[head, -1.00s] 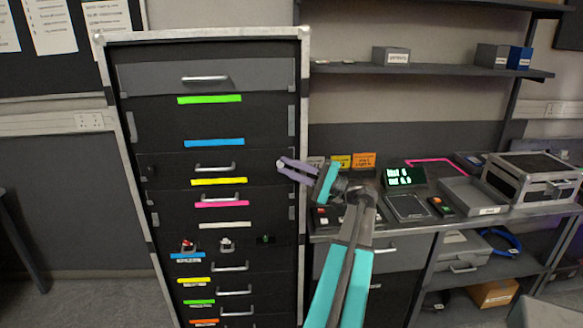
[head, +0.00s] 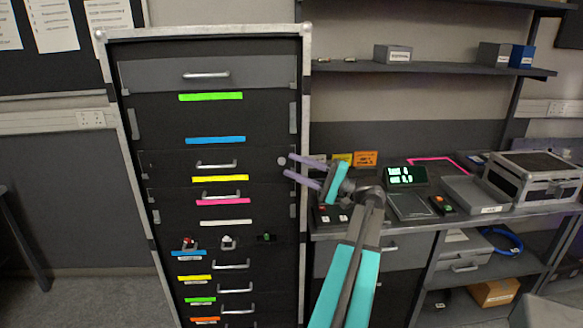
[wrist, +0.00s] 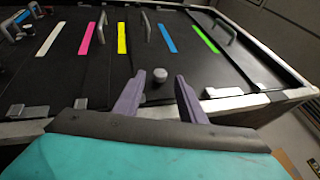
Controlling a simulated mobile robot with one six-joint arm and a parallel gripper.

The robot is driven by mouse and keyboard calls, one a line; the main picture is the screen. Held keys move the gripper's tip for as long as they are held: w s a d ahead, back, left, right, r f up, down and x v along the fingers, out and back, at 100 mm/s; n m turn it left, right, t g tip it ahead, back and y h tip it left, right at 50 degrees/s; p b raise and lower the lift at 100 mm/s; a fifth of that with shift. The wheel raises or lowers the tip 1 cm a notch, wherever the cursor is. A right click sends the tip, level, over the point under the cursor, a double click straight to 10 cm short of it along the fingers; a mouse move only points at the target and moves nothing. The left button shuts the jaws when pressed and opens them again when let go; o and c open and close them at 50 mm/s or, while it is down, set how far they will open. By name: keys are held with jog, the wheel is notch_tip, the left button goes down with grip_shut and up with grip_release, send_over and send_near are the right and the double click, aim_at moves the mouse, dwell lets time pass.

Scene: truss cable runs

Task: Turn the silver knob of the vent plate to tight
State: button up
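The silver knob (head: 281,161) is a small round light-grey knob at the right end of a dark panel in the rack, just above the yellow strip. I take this panel to be the vent plate (head: 257,162). My gripper (head: 288,165) is open and empty, its two purple fingers apart just right of the knob. In the wrist view the knob (wrist: 160,76) shows between the tips of my gripper (wrist: 159,77), a little beyond them, with no finger touching it. Any mark showing the knob's turn is too small to read.
The rack's light metal edge (head: 304,120) runs close by my fingers. Drawer handles (head: 216,165) stick out from the rack front. A bench with a grey tray (head: 474,194) and a green-lit display (head: 405,175) stands to the right.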

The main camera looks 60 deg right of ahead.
jog(key=b+v, duration=0.2)
jog(key=v, duration=0.9)
jog(key=shift+s, duration=0.3)
jog(key=shift+f, duration=0.1)
